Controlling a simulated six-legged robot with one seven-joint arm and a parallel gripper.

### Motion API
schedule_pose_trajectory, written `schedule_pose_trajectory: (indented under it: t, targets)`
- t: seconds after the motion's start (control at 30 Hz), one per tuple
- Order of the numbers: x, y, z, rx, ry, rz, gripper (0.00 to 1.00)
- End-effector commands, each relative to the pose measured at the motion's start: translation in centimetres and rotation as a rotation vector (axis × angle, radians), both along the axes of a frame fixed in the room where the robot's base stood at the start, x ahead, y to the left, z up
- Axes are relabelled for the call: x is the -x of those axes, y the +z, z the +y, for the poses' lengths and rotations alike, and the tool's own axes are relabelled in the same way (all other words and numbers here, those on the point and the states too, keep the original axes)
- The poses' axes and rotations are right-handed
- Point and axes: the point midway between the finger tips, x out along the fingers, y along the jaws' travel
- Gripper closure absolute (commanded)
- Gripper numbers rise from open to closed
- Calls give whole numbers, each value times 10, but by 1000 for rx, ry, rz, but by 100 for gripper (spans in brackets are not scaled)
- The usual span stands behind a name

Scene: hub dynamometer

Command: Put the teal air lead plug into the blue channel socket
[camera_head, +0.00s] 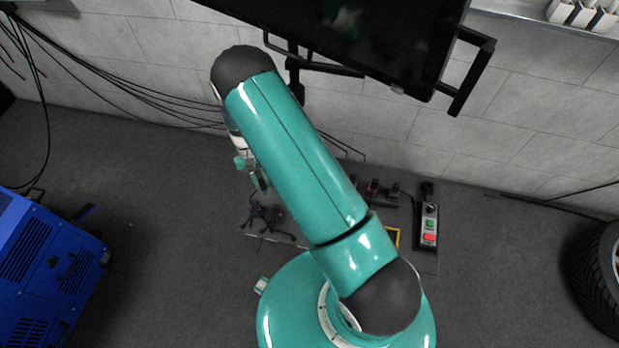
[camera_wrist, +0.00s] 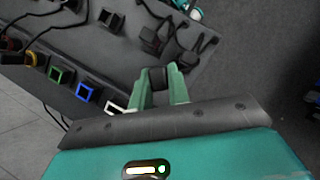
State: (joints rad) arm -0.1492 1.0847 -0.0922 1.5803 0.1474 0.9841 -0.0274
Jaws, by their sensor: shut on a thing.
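In the wrist view my gripper (camera_wrist: 166,86) has its pale green fingers shut on a dark, blocky plug (camera_wrist: 157,75). I cannot make out a teal mark on it. The blue channel socket (camera_wrist: 84,92) is a blue-framed opening on the grey panel, left of my gripper and apart from it. In the head view my gripper (camera_head: 259,181) hangs small beside my arm, and the plug in it cannot be made out. My arm covers part of the panel there, and I cannot make out the blue socket.
Beside the blue socket are a green-framed socket (camera_wrist: 60,75) and a white-framed one (camera_wrist: 117,107). Dark leads and plugs (camera_wrist: 180,57) lie close beyond my fingers. A button box (camera_head: 429,228), a blue machine (camera_head: 45,265) and a tyre (camera_head: 595,268) stand around. A screen (camera_head: 370,35) hangs above.

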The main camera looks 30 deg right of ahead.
Motion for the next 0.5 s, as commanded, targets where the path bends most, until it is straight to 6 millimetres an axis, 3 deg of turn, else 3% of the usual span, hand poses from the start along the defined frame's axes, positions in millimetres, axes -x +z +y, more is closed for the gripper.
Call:
schedule_pose_trajectory:
  t: [0.5]
  targets:
    - [19, 0, -22, 0, -1, 0, 100]
